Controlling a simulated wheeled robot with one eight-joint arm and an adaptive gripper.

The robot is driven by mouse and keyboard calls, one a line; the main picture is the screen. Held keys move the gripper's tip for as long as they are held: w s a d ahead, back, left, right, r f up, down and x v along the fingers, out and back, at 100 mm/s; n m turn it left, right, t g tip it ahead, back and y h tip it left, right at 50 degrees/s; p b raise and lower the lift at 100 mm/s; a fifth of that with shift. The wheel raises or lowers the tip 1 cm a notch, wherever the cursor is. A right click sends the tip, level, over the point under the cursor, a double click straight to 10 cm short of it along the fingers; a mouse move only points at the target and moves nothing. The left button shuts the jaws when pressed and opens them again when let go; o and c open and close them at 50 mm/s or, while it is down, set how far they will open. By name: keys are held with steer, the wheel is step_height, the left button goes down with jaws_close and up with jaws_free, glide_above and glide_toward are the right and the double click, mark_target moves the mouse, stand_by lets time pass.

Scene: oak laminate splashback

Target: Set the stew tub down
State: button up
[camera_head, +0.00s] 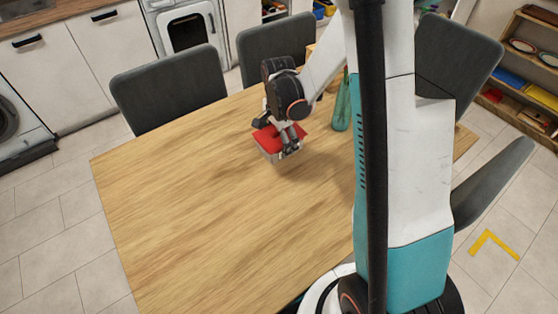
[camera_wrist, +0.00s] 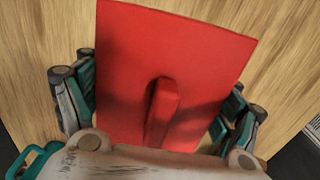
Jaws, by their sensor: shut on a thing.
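The stew tub (camera_head: 270,151) has a red lid and a pale body. It is at the far part of the wooden table (camera_head: 190,190), under my gripper (camera_head: 288,143). In the wrist view the red lid (camera_wrist: 190,55) fills the middle, with a raised red handle along it. My gripper (camera_wrist: 160,115) has a finger on each side of the lid and is shut on the tub. The fingertips are partly hidden. I cannot tell whether the tub's base touches the table.
A green glass bottle (camera_head: 341,108) stands just right of my gripper, partly behind my arm. Grey chairs (camera_head: 170,85) (camera_head: 275,50) stand along the far edge. The table's left and front parts are clear. A shelf (camera_head: 525,70) is at the far right.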

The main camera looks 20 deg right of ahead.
mark_target(278, 164)
step_height(278, 164, down, 8)
steer(key=shift+f+b, duration=0.1)
steer(key=shift+b, duration=1.1)
steer(key=shift+f, duration=0.2)
steer(key=o, duration=1.3)
steer(key=shift+r, duration=0.1)
